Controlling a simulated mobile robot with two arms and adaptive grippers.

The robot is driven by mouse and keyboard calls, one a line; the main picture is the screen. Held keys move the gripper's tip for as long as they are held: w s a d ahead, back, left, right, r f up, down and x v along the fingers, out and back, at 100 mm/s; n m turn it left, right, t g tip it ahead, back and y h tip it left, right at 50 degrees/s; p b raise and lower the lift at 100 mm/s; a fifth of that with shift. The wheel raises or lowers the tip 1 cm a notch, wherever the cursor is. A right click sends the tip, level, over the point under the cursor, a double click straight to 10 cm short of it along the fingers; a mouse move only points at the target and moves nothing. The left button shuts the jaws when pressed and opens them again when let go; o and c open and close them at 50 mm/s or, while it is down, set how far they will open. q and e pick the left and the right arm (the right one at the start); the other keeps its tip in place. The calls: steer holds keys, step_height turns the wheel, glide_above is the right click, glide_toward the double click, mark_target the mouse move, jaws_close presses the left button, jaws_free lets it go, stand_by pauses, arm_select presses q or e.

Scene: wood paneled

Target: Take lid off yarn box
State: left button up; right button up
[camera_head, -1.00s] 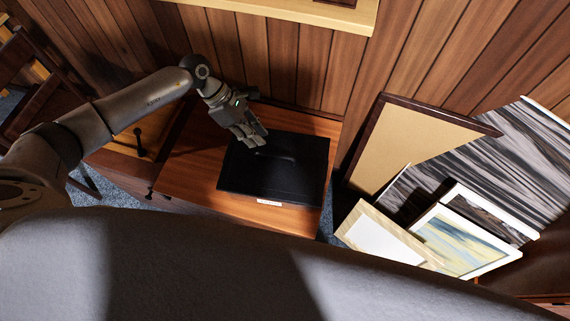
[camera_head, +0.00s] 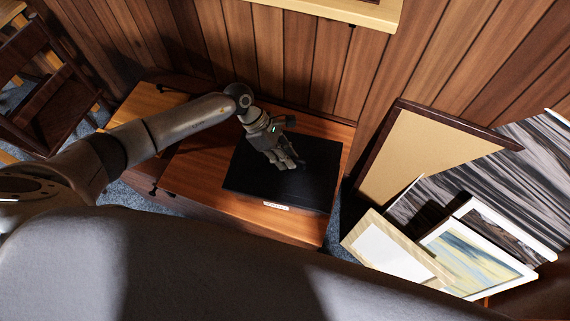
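The yarn box (camera_head: 245,185) is a flat black box on the wooden cabinet top, with its black lid (camera_head: 315,185) on it. A small white label (camera_head: 276,206) sits at its front edge. My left gripper (camera_head: 290,165) is over the middle of the lid, with its fingers pointing down toward the raised handle, which they mostly hide. I cannot tell whether the fingers touch the handle or how far apart they are. My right gripper is not in view.
The wooden cabinet (camera_head: 200,165) has bare top to the left of the box. A wood-paneled wall (camera_head: 290,65) stands behind. Several framed pictures and a cork-colored board (camera_head: 415,155) lean at the right. A dark wooden chair (camera_head: 45,95) stands at the far left.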

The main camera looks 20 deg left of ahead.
arm_select(q)
jaws_close()
steer(key=shift+r, duration=0.1)
